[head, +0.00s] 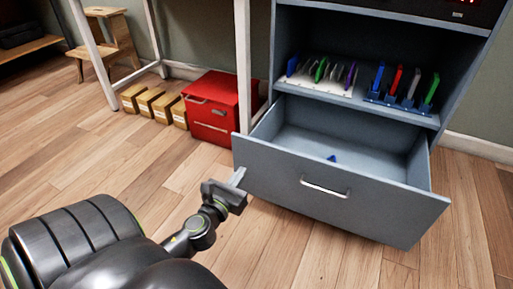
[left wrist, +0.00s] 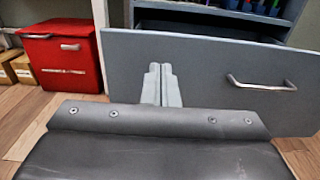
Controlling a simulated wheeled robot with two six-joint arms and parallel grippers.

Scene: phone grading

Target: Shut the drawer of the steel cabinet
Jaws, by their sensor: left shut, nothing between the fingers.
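The steel cabinet (head: 280,65) stands at the right in the head view. Its grey-blue drawer (head: 400,212) is pulled well out, with a silver bar handle (head: 325,187) on the front. A small blue thing (head: 331,158) lies inside. My left gripper (head: 238,176) is shut and empty, its fingertips at the left end of the drawer front. In the left wrist view the shut fingers (left wrist: 162,82) stand before the drawer front (left wrist: 205,75), left of the handle (left wrist: 262,84). I cannot tell whether they touch it. My right gripper is not in view.
The cabinet shelf above holds a white rack (head: 315,76) and a blue rack (head: 400,102) with coloured phones. A red box (head: 208,120) and several small cartons (head: 150,102) stand left of the drawer. A white table leg (head: 243,60) rises beside the cabinet. Wooden floor in front is clear.

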